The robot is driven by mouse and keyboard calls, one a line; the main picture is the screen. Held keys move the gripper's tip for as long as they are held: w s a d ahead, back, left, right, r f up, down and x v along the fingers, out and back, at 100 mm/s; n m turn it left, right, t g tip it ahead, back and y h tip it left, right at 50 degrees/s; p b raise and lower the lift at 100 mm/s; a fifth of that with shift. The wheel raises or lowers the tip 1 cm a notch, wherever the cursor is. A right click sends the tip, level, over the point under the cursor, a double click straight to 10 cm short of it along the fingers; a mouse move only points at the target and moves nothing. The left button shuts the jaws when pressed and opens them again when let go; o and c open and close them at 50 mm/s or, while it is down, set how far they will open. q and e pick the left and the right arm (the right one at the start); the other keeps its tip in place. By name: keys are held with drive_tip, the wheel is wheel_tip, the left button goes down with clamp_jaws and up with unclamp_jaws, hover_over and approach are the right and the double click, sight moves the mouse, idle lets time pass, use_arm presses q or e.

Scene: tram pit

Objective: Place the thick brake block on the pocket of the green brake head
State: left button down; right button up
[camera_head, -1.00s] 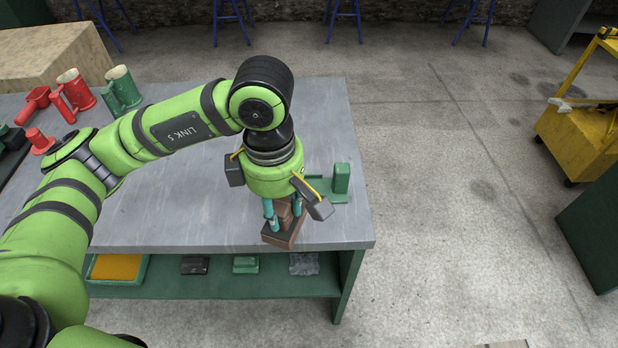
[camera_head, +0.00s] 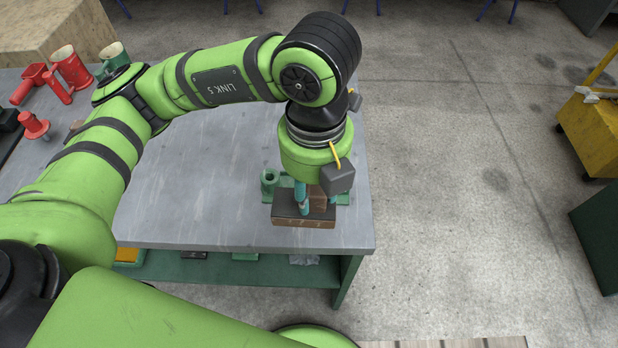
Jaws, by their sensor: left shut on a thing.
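The thick brake block (camera_head: 290,220) is a brown piece with a wide lower slab and a narrower raised part. My left gripper (camera_head: 309,200) points down, its teal fingers shut on the raised part. The green brake head (camera_head: 269,184) lies on the grey table just behind the block. Its round green socket shows to the left of the gripper, and part of its base shows to the right. The gripper and block hide its middle and the pocket. I cannot tell whether the block touches the head or the table. My right gripper is out of view.
The grey table (camera_head: 190,200) is clear left of the gripper. Red and green mug-like parts, such as a red one (camera_head: 70,68), stand at its back left. A lower green shelf (camera_head: 215,272) holds several items. A yellow cart (camera_head: 590,130) stands far right.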

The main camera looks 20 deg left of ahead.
use_arm(q)
drive_tip(key=shift+w, duration=0.2)
drive_tip(key=w+a+f+p, duration=0.1)
drive_tip(key=w+f+p, duration=0.1)
drive_tip(key=w+f, duration=0.1)
drive_tip(key=w+a+f+p, duration=0.1)
drive_tip(key=w+f, duration=0.3)
drive_tip(key=w+a+f+p, duration=0.1)
drive_tip(key=w+f+p, duration=0.1)
drive_tip(key=w+f, duration=0.1)
drive_tip(key=shift+w+a+f+p, duration=0.15)
drive_tip(key=shift+w+f+p, duration=0.1)
drive_tip(key=shift+w+p, duration=0.1)
drive_tip(key=shift+f, duration=0.15)
drive_tip(key=shift+f, duration=0.1)
drive_tip(key=shift+f+b, duration=0.15)
drive_tip(key=shift+b, duration=0.2)
drive_tip(key=c, duration=1.1)
unclamp_jaws()
